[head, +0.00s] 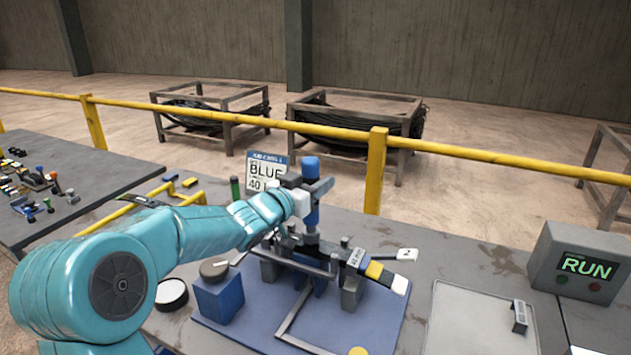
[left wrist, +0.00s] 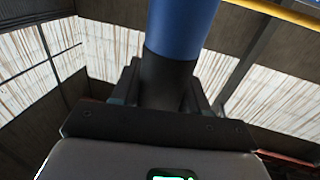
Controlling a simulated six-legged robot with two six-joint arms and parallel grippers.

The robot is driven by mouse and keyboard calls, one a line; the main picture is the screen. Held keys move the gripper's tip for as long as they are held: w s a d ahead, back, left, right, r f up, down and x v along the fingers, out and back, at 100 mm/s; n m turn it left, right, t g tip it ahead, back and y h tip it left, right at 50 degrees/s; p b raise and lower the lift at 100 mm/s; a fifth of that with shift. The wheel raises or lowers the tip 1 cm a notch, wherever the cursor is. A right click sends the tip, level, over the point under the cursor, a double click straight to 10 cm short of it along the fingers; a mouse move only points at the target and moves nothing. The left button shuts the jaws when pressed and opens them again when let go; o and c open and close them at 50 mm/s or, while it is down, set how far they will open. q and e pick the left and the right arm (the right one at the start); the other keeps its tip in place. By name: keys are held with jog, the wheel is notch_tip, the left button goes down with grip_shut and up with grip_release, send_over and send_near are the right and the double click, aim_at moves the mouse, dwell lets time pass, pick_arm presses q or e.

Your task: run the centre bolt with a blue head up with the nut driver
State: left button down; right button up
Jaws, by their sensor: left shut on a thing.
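My left gripper (head: 304,198) is shut on the nut driver, an upright tool with a blue handle (head: 312,212) and a dark lower part. In the left wrist view the blue handle (left wrist: 182,25) and its black collar rise between the dark jaws. The driver stands over the middle of a grey metal spring fixture (head: 350,292) on a blue base plate. The centre bolt and its blue head cannot be made out; the driver, gripper and fixture cover that area. My right gripper is not in view.
A sign (head: 255,185) reading "BLUE 40" stands behind the fixture. A blue block (head: 218,298) with a dark knob stands left of it. At the right are a shallow grey tray (head: 465,320) and a box reading "RUN" (head: 585,265). A yellow rail (head: 480,153) runs behind the bench.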

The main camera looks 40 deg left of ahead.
pick_arm(q)
jog(key=shift+f+b, duration=0.35)
jog(key=shift+f, duration=0.25)
dwell(1.0)
jog(key=shift+r, duration=0.1)
jog(key=shift+w+r+p, duration=0.1)
jog(key=shift+r+p, duration=0.8)
notch_tip(320, 180, up, 2)
jog(key=shift+r+p, duration=0.1)
jog(key=shift+p, duration=0.7)
jog(key=shift+r+p, duration=1.5)
jog(key=shift+r, duration=0.2)
jog(key=shift+f, duration=0.1)
